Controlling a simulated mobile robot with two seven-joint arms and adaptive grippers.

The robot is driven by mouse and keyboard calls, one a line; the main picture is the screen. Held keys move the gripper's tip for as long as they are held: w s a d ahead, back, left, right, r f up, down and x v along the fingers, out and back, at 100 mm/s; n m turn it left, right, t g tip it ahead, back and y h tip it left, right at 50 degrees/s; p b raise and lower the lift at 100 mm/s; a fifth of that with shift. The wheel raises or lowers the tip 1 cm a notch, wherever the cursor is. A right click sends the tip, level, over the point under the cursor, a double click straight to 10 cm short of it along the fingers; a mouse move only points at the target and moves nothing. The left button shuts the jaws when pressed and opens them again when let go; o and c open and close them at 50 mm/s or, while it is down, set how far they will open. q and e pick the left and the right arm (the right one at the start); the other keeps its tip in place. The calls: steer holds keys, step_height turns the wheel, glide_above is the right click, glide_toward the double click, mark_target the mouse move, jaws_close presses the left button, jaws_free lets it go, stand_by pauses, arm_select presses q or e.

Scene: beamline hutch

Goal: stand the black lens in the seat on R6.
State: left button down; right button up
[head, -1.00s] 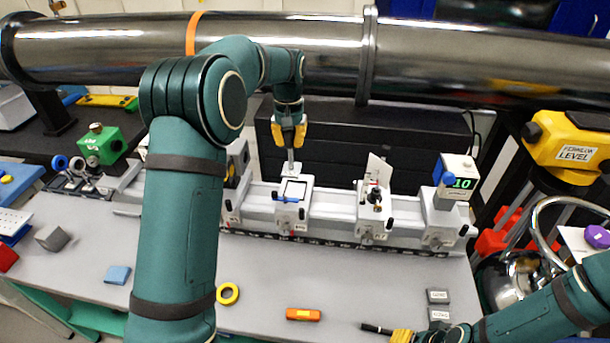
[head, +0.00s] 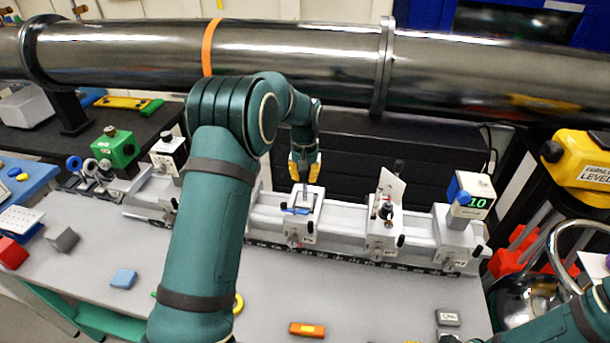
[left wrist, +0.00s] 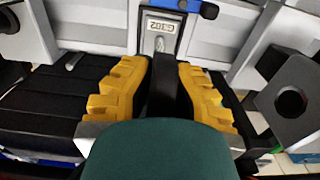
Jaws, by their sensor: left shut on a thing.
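My left gripper (head: 304,172) is above a white carrier (head: 302,228) on the rail. Its yellow fingers are shut on a dark, narrow thing seen edge-on in the left wrist view (left wrist: 163,88); it looks like the black lens. A grey stem points down from the fingers in the head view to the carrier's top. I cannot tell whether the stem is in a seat or just above it. A plate reading "G302" (left wrist: 161,27) shows in the left wrist view. I cannot read an R6 mark.
A carrier with a white card (head: 391,187) and one with a "10" display (head: 470,197) stand to the right. A green block (head: 115,148) and ringed lenses (head: 75,164) are at the left. The large pipe (head: 290,60) runs behind. An orange block (head: 307,329) lies on the bench.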

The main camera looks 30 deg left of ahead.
arm_select(q)
steer(key=shift+f, duration=0.1)
steer(key=c, duration=1.4)
jaws_free()
steer(key=shift+f, duration=0.15)
arm_select(e)
steer(key=shift+f, duration=0.1)
arm_select(q)
steer(key=shift+o, duration=1.3)
steer(key=shift+r, duration=0.25)
step_height(320, 180, up, 12)
arm_select(e)
steer(key=shift+r, duration=0.25)
